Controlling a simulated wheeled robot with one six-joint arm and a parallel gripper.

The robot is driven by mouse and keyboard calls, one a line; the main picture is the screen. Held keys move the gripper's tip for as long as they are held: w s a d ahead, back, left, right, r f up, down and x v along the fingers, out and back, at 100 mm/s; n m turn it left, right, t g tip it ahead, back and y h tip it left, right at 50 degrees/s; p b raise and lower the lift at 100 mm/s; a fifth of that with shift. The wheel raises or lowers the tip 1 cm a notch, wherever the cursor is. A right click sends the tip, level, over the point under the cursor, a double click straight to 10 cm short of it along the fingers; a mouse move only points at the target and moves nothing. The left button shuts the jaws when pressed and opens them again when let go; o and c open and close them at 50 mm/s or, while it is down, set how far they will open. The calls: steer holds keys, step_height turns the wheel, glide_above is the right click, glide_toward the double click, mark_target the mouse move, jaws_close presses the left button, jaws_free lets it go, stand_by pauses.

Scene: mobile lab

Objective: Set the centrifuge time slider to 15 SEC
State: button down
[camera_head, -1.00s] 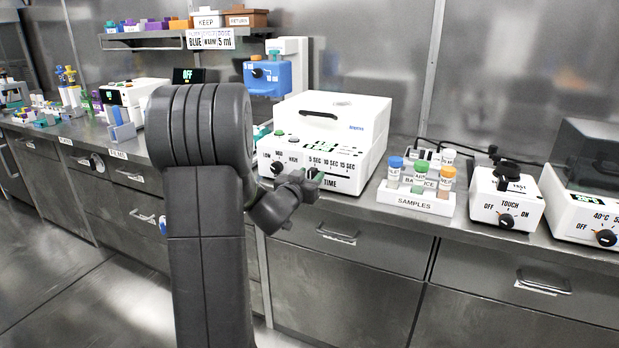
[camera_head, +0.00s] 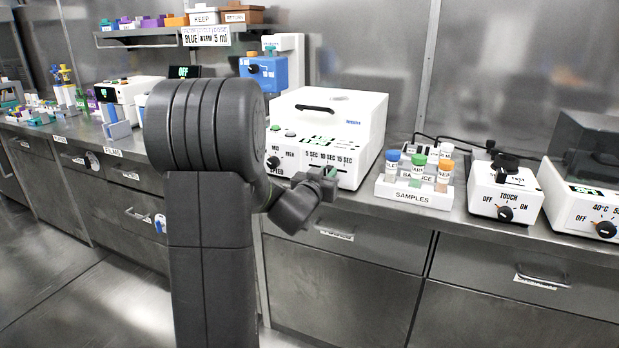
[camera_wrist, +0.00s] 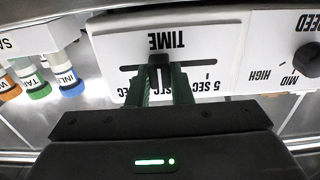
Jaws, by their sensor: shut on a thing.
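The white centrifuge (camera_head: 350,116) stands on the bench with its time scale on the front. In the wrist view, upside down, its TIME panel (camera_wrist: 215,45) shows a horizontal slot with a dark slider knob (camera_wrist: 158,72). The knob is near the middle of the slot, around the 10 SEC label, which the fingers partly cover. The 5 SEC label is at the slot's right end in this view, and the 15 SEC label is at the left. My gripper (camera_wrist: 160,82) is shut on the knob. In the head view my gripper (camera_head: 325,176) hides the slider.
A white SAMPLES rack (camera_head: 408,196) with capped tubes stands just right of the centrifuge. The SPEED knob (camera_wrist: 307,58) is beside the TIME panel. A touch mixer (camera_head: 500,192) stands further right. The drawer fronts below are shut.

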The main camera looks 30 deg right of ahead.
mark_target(346, 171)
steer(key=s+d+b, duration=0.1)
steer(key=s+d, duration=0.1)
steer(key=s, duration=0.1)
steer(key=shift+s+d, duration=0.1)
steer(key=shift+d, duration=0.25)
steer(key=c, duration=1.3)
jaws_free()
steer(key=shift+s+d, duration=0.1)
steer(key=p+v, duration=0.1)
steer(key=v, duration=1.2)
steer(key=shift+s+a, duration=0.2)
steer(key=shift+a, duration=0.2)
steer(key=shift+d, duration=0.1)
